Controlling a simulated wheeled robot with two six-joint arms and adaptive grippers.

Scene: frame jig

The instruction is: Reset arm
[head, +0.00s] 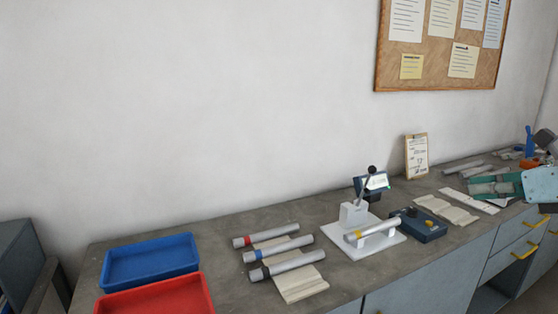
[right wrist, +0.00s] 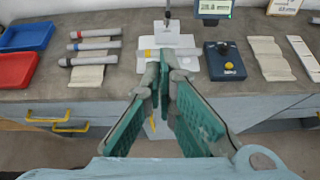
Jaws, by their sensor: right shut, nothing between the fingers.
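My right gripper (head: 478,187) comes in from the right edge in the head view, over the right part of the bench. In the right wrist view its green fingers (right wrist: 166,75) are shut with nothing between them, in front of the white jig (head: 365,236). The jig has an upright lever with a dark knob (head: 371,170). A grey tube with a yellow band (head: 372,232) lies on the jig, and it also shows in the right wrist view (right wrist: 183,52), partly hidden by the fingertips. My left gripper is out of view.
A blue tray (head: 150,260) and a red tray (head: 155,300) are farther left.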

